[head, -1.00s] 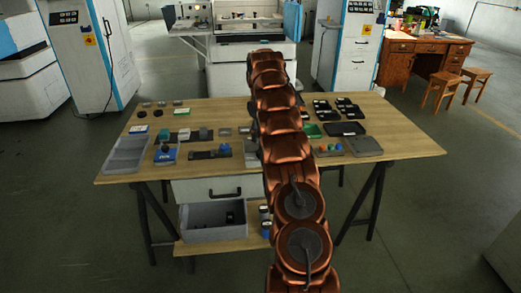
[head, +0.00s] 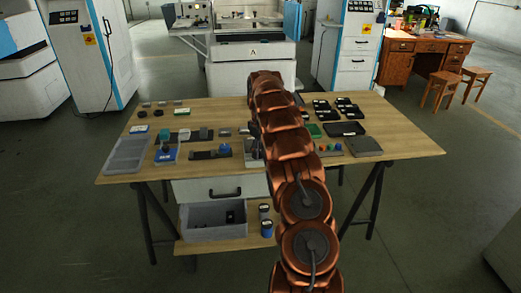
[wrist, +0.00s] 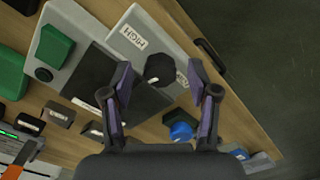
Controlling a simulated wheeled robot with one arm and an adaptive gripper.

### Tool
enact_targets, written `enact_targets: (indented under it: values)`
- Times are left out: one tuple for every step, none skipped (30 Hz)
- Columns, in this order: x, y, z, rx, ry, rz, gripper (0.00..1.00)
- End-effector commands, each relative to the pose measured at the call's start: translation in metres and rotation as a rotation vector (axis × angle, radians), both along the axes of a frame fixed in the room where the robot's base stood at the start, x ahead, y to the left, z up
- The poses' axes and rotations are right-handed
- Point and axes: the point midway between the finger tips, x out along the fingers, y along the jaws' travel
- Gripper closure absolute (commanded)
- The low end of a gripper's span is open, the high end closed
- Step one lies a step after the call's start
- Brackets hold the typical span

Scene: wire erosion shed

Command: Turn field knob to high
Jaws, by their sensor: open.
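The black round field knob (wrist: 159,69) sits on a light grey plate or box (wrist: 150,28) in the wrist view. A label reading HIGH (wrist: 133,36) is up and left of the knob. A second label (wrist: 182,76) beside the knob is partly covered, and I cannot read it. A small pale mark shows on the knob's lower left edge. My gripper (wrist: 160,67) is open, with one purple-padded finger on each side of the knob in the picture. I cannot tell whether they touch it. In the head view my arm hides the knob and fingers.
The wooden table (head: 400,137) holds several small items. A grey tray (head: 125,155) is at its left and dark trays (head: 345,128) are right of my arm. In the wrist view, a green block (wrist: 54,46) and a blue knob (wrist: 181,131) are nearby. A drawer handle (wrist: 210,55) lies beyond the edge.

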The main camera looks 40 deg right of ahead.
Motion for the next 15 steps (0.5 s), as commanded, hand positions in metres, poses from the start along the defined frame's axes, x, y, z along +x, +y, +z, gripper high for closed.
enact_targets:
  values:
    - [-0.0003, -0.0001, -0.0008, 0.0, 0.0, 0.0, 0.4]
    - [-0.0002, 0.0, -0.001, 0.0, 0.0, 0.0, 0.4]
    - [-0.0002, 0.0, -0.0013, 0.0, 0.0, 0.0, 0.4]
    - [-0.0001, 0.0, -0.0012, 0.0, 0.0, 0.0, 0.4]
    - [0.0, -0.0001, -0.0012, 0.0, 0.0, 0.0, 0.4]
    - [0.0, 0.0, -0.0011, 0.0, 0.0, 0.0, 0.4]
    - [0.0, -0.0001, -0.0011, 0.0, 0.0, 0.0, 0.4]
    - [0.0, -0.0001, -0.0011, 0.0, 0.0, 0.0, 0.4]
    - [0.0, -0.0001, -0.001, -0.001, 0.0, 0.0, 0.43]
    - [0.0001, -0.0001, -0.0009, -0.001, -0.001, 0.0, 0.46]
    - [0.0001, -0.0001, -0.001, -0.001, 0.0, 0.0, 0.49]
    - [0.0001, -0.0001, -0.0009, -0.001, -0.001, 0.0, 0.54]
    - [0.0002, -0.0001, -0.0009, -0.001, -0.001, 0.0, 0.57]
    - [0.0002, -0.0001, -0.0009, -0.001, -0.001, 0.0, 0.6]
    - [0.0002, -0.0001, -0.0009, -0.001, -0.001, 0.0, 0.64]
